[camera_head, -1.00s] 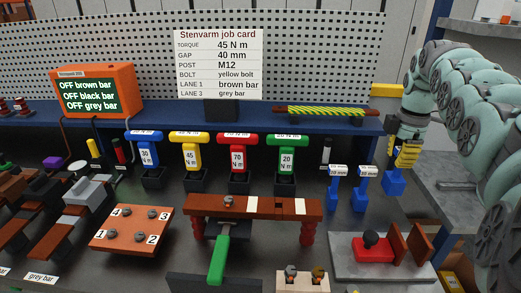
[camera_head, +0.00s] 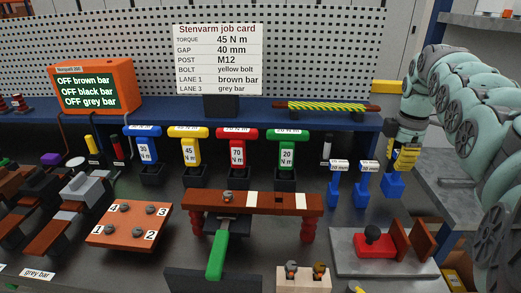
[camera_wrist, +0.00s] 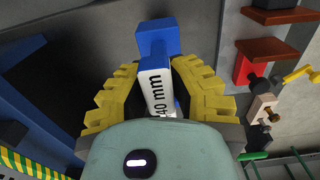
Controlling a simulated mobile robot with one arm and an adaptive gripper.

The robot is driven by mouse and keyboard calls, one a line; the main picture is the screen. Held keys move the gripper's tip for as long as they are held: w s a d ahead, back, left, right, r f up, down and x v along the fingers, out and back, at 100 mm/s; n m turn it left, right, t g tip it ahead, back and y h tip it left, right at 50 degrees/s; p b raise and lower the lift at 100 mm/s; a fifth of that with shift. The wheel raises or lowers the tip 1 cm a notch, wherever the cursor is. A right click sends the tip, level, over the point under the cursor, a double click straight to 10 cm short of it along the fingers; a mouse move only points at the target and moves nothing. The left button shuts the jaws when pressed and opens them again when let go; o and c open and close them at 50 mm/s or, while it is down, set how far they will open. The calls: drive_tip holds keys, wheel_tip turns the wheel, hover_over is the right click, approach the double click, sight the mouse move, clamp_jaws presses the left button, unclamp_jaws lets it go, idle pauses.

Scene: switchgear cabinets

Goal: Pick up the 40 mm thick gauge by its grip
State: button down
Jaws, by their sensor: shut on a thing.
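The 40 mm gauge is blue with a white label reading "40 mm"; in the wrist view its grip (camera_wrist: 155,88) stands between the yellow pads of my gripper (camera_wrist: 158,90). The pads are shut on the grip from both sides. The gauge's blue block (camera_wrist: 157,36) sticks out beyond the fingertips. In the head view my gripper (camera_head: 403,156) points down at the right, with the blue block (camera_head: 392,186) below it. I cannot tell whether the block touches the bench.
Two other blue gauges (camera_head: 334,190) (camera_head: 362,186) stand just left of my gripper. A grey plate (camera_head: 350,262) with a red part lies in front. A striped yellow-green bar (camera_head: 325,106) lies on the blue shelf behind. Coloured torque tools stand further left.

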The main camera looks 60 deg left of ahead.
sight(392, 179)
drive_tip(key=shift+f+b, duration=1.3)
drive_tip(key=shift+f, duration=0.45)
drive_tip(key=c, duration=0.9)
unclamp_jaws()
drive_tip(key=shift+r, duration=0.15)
wheel_tip(392, 179, up, 7)
drive_tip(key=shift+a+r, duration=0.1)
drive_tip(key=shift+r, duration=0.05)
